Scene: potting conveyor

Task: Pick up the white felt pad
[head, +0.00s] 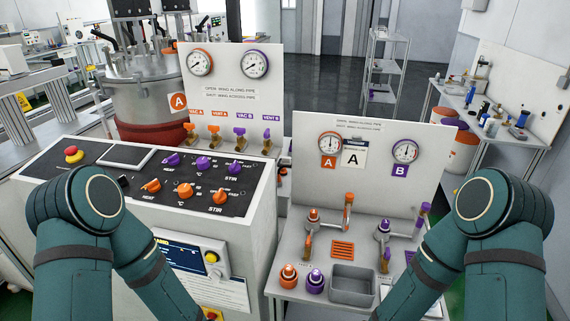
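I cannot make out a white felt pad for certain. A flat pale rectangle with a light border (126,155) lies on top of the control console; I cannot tell whether it is a pad, a tray or a screen. Some white material (433,308) shows at the front right of the bench, partly hidden by my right arm. Both my arms reach down past the bottom edge of the head view, so neither gripper shows.
The control console (262,200) with orange and purple knobs stands at left. The bench has a grey open bin (353,284), an orange knob (289,276), a purple knob (314,280) and upright valve pipes. A gauge panel (432,148) rises behind them. A steel vessel (140,85) stands behind the console.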

